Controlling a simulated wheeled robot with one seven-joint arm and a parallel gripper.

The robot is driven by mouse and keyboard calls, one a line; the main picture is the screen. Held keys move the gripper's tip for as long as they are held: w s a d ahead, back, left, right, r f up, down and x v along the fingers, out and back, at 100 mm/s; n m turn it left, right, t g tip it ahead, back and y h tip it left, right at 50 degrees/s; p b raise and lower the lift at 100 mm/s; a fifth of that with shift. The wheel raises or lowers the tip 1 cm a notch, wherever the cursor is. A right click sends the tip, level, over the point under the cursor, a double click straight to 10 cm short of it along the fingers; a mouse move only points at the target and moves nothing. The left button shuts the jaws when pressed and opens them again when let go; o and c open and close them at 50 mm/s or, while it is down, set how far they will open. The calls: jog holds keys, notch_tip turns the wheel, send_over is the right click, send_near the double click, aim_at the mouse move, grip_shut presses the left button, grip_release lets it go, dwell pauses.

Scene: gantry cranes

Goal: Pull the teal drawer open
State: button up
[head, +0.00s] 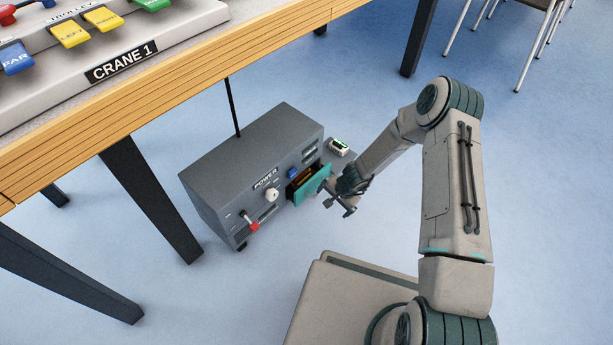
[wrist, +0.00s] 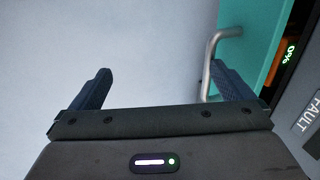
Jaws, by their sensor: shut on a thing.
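The teal drawer (head: 310,187) is at the right end of the grey power box's front, its face standing out from the box with a dark gap behind. In the wrist view, its teal front (wrist: 258,40) shows at upper right, with a bent metal handle (wrist: 211,50). My gripper (head: 337,201) is at the drawer front in the head view and partly hides it. In the wrist view, the fingers of my gripper (wrist: 160,85) are spread, with the handle beside the inner side of the right finger.
The grey power box (head: 225,165) stands on the blue floor under the wooden table (head: 190,85), with a red-tipped lever (head: 253,226) and white knob (head: 271,194). A small device (head: 339,147) is near its right end. A dark table leg (head: 150,195) stands left.

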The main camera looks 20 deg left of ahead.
jog(key=shift+h, duration=0.3)
jog(key=shift+s+d+f, duration=0.1)
jog(key=shift+d+f, duration=0.2)
jog(key=shift+d, duration=0.35)
jog(key=shift+s+d+f, duration=0.15)
jog(key=shift+d+f, duration=0.1)
jog(key=shift+d, duration=0.4)
jog(key=shift+s+d+f, duration=0.1)
jog(key=shift+d+f, duration=0.2)
jog(key=shift+d, duration=0.35)
jog(key=shift+c, duration=0.4)
jog(key=c, duration=0.4)
jog(key=shift+r, duration=0.15)
jog(key=shift+w+r, duration=0.1)
jog(key=r+p, duration=0.4)
jog(key=a+r+p, duration=0.1)
jog(key=r+p, duration=0.1)
jog(key=shift+r, duration=0.35)
